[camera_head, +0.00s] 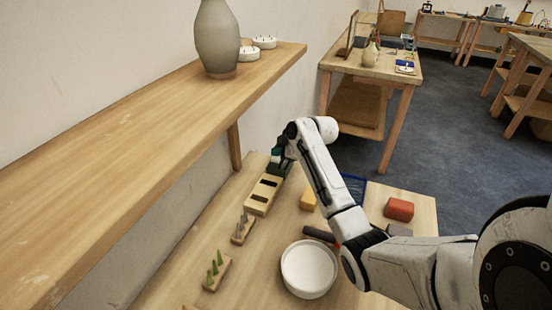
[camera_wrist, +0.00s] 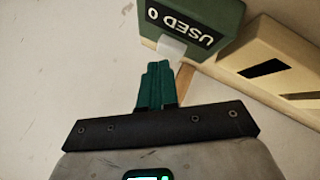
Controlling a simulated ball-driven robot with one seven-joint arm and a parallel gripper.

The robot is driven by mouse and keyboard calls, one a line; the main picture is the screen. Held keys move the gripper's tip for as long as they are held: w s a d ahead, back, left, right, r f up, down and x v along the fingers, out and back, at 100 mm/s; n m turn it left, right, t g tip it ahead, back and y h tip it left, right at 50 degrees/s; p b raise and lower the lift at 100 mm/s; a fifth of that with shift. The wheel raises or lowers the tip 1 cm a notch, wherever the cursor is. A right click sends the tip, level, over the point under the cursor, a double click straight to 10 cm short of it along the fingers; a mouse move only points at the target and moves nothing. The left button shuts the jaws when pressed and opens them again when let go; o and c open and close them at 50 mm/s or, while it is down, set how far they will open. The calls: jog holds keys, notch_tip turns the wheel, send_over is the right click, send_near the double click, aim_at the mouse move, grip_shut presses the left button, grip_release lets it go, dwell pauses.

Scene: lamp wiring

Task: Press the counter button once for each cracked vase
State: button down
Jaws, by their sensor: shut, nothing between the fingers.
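The counter is a green box (camera_wrist: 205,22) in the wrist view, marked "USED 0", its lettering upside down there. A pale button-like block (camera_wrist: 172,48) sticks out from its near side. My gripper (camera_wrist: 156,66) is shut and empty, its green fingertips just short of this block; whether they touch I cannot tell. In the head view my gripper (camera_head: 277,155) is at the workbench's far left corner. A grey-beige vase (camera_head: 217,40) stands upright on the shelf; no crack shows on it. Another beige vase (camera_head: 370,55) stands on the far table, too small to judge for cracks.
A wooden block with dark slots (camera_head: 262,194) lies beside the counter. The workbench (camera_head: 245,272) also holds a white bowl (camera_head: 309,269), a red block (camera_head: 399,209) and small peg racks. The wooden shelf (camera_head: 110,150) overhangs its left side. Two white discs sit by the vase.

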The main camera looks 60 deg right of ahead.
aim_at(278, 159)
jog(key=shift+f+b, duration=0.35)
jog(key=shift+f, duration=0.2)
dwell(0.4)
jog(key=shift+r, duration=0.1)
jog(key=shift+r+p, duration=0.7)
jog(key=shift+r, duration=0.2)
jog(key=shift+r+p, duration=1.85)
jog(key=shift+r, duration=0.65)
dwell(0.8)
